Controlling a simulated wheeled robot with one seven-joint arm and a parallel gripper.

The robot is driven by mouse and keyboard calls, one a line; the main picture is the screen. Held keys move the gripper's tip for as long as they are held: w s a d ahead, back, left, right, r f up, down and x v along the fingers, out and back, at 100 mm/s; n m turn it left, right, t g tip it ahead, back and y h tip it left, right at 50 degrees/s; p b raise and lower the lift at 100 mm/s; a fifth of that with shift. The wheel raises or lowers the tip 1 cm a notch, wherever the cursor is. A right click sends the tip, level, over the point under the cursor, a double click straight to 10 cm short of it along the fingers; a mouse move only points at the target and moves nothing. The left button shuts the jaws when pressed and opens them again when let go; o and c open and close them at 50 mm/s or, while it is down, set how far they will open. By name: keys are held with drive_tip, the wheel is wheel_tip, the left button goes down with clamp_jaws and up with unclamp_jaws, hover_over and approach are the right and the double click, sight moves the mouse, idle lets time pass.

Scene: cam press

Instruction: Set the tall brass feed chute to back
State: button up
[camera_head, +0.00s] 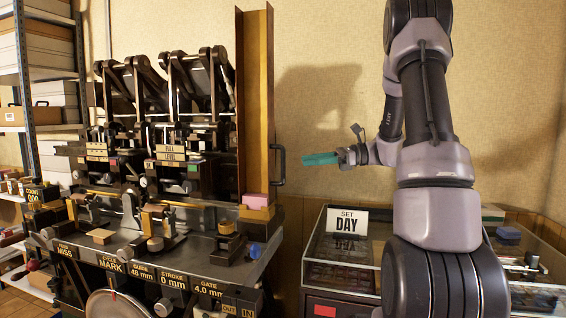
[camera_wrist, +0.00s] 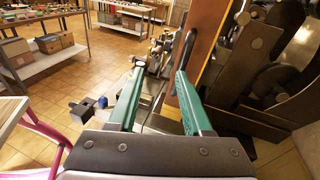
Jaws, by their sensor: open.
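The tall brass feed chute (camera_head: 258,95) stands upright at the right end of the dark press. A black loop handle (camera_head: 280,165) is on its right side. A pink block (camera_head: 255,201) sits at its foot. My gripper (camera_head: 306,159), with green fingers, is right of the handle at about its height, apart from it in the head view. In the wrist view my gripper (camera_wrist: 160,75) is open with nothing between its fingers. The chute (camera_wrist: 206,42) and its dark handle (camera_wrist: 187,50) show just beyond the right fingertip. I cannot tell the chute's setting.
The press bed (camera_head: 200,262) carries levers and labelled plates below the chute. Shelving (camera_head: 45,80) stands at far left. The wall space between chute and arm is free.

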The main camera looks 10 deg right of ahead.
drive_tip(key=w+a, duration=0.2)
drive_tip(key=w+a+m+t, duration=0.1)
drive_tip(key=w+a, duration=0.1)
drive_tip(key=a, duration=0.1)
drive_tip(key=w+a+f+m, duration=0.1)
drive_tip(key=w+a, duration=0.1)
drive_tip(key=shift+a+t+y, duration=0.2)
drive_tip(key=shift+t+y, duration=0.2)
clamp_jaws()
idle(1.4)
